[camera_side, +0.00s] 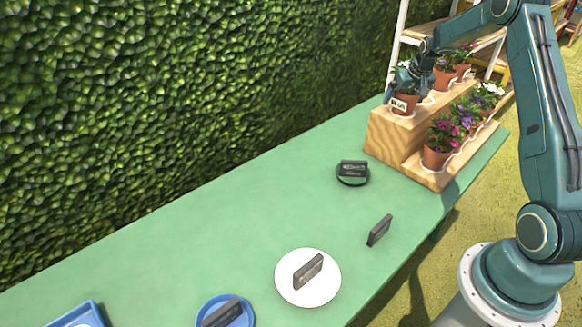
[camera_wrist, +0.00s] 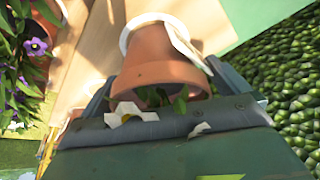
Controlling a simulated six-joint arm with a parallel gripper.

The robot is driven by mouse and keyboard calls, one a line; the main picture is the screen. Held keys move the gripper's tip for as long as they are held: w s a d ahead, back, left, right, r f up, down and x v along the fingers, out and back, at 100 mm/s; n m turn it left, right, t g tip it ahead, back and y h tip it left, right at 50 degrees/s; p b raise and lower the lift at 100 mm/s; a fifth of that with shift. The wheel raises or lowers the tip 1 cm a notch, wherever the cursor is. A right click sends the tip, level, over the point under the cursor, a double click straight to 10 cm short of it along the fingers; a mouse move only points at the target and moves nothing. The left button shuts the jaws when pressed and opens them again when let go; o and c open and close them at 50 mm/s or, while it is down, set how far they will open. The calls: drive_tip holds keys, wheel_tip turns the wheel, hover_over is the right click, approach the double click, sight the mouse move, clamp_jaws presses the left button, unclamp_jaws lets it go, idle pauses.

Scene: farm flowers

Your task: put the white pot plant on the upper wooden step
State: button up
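The white pot plant is a terracotta pot with a white flower. In the side view its pot (camera_side: 404,104) is upright at the near end of the upper wooden step (camera_side: 388,130). In the wrist view the pot (camera_wrist: 160,62) stands at a white ring on the wood, with a white flower (camera_wrist: 130,112) and leaves near its rim. My gripper (camera_side: 394,88) is down at the plant, a finger on each side of the pot. The wrist view does not show clearly whether the fingers press on it. Much of the foliage is hidden by my gripper.
Other potted flowers stand behind on the upper step, and a pink-flowered pot (camera_side: 437,152) stands on the lower step. Black blocks, a white plate (camera_side: 308,290) and a blue plate (camera_side: 225,308) lie on the green table. A leafy hedge (camera_side: 200,90) borders the left.

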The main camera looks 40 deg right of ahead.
drive_tip(key=shift+r, duration=0.1)
drive_tip(key=v, duration=1.2)
drive_tip(key=shift+a, duration=0.1)
idle(0.5)
